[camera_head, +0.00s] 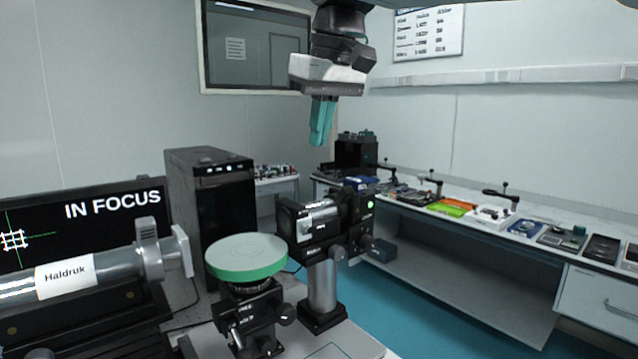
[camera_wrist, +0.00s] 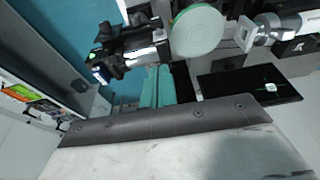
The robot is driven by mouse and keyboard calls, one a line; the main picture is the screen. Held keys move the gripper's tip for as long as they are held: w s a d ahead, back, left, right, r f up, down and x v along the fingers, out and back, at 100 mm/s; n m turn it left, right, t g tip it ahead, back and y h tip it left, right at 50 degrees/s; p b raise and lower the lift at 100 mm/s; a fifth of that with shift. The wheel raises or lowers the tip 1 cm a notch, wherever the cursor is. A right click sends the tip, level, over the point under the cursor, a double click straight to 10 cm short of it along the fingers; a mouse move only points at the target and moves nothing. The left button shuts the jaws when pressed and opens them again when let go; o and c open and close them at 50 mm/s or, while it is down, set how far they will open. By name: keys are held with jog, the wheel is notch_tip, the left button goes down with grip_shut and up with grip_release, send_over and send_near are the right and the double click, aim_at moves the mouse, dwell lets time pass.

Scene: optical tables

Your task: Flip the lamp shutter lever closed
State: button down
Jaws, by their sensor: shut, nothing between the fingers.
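A black boxy unit (camera_head: 325,217) with a silver cylinder and a small green light stands on a post right of centre in the head view. It looks like the lamp, but I cannot be sure. It also shows at upper left in the wrist view (camera_wrist: 132,48). I cannot clearly make out a shutter lever or its position. My gripper (camera_head: 319,140) has teal fingers, shut and empty, pointing down in the air above this unit, apart from it. The fingers (camera_wrist: 157,84) also show in the wrist view.
A green-topped round stage (camera_head: 246,257) stands left of the unit, beside a silver tube labelled Haldruk (camera_head: 75,275). A screen reads IN FOCUS (camera_head: 110,215). A black computer case (camera_head: 210,205) stands behind. A side bench (camera_head: 470,222) with several instruments runs along the right wall.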

send_over(316, 228)
jog(key=w, duration=0.3)
jog(key=f, duration=0.9)
jog(key=shift+s+a+f, duration=0.15)
jog(key=shift+a+f, duration=0.05)
jog(key=shift+a, duration=0.15)
jog(key=shift+s+d+f, duration=0.2)
jog(key=shift+s+f, duration=0.1)
jog(key=shift+f, duration=0.25)
jog(key=shift+s+d+f, duration=0.2)
jog(key=shift+s+f, duration=0.05)
jog(key=shift+f, duration=0.35)
jog(key=shift+s+d+f, duration=0.2)
jog(key=shift+s+f, duration=0.1)
jog(key=shift+f, duration=0.25)
